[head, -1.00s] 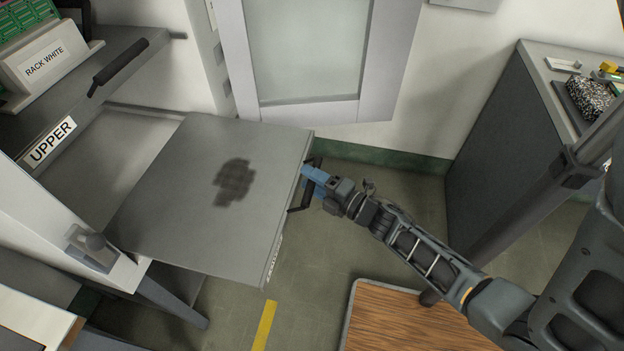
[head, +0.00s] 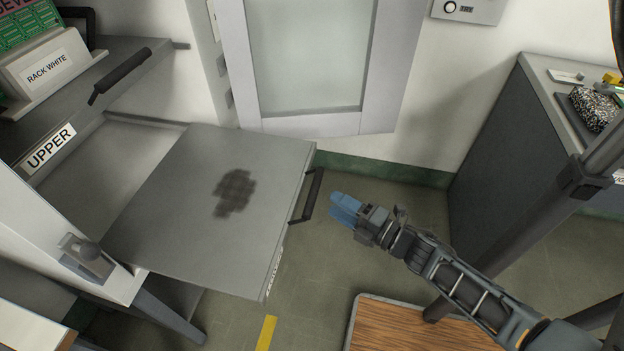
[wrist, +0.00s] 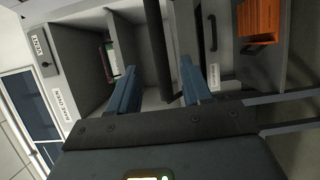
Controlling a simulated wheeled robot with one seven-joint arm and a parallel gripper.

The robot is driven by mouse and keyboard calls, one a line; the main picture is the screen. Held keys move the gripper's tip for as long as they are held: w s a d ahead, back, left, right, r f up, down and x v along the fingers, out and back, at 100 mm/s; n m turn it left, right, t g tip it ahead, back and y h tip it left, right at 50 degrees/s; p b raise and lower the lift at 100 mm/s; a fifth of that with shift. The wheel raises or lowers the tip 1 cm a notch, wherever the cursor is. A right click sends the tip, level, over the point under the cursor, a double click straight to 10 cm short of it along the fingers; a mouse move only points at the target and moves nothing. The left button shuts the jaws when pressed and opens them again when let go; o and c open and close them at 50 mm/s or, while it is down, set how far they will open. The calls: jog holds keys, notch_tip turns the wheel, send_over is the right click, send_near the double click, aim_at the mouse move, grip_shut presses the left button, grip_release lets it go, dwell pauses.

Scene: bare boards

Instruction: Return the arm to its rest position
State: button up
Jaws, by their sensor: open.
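My gripper (head: 345,208) has blue fingers and is open and empty. In the head view it hangs over the floor, just right of the black handle (head: 313,195) of a pulled-out grey drawer or shelf (head: 190,235), apart from it. In the wrist view the two blue fingers (wrist: 160,92) stand apart with nothing between them. My arm reaches in from the lower right.
A grey cabinet (head: 500,150) with small items on top stands at the right. A wood-topped surface (head: 400,325) lies below my arm. A glazed panel (head: 310,55) is at the back. An upper shelf holds a rack labelled RACK WHITE (head: 50,65).

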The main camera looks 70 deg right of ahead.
jog(key=s+a+r+m+g+y, duration=0.1)
jog(key=s+a+r+m+y, duration=0.1)
jog(key=a+r+m, duration=0.5)
jog(key=s+a+r+m+g+y, duration=0.1)
jog(key=s+a+r+m+y, duration=0.2)
jog(key=a+r, duration=1)
jog(key=a+m+y, duration=0.1)
jog(key=a+m, duration=0.2)
jog(key=a, duration=0.1)
jog(key=shift+s+r+m, duration=0.15)
jog(key=shift+s+m, duration=0.2)
jog(key=shift+m, duration=0.05)
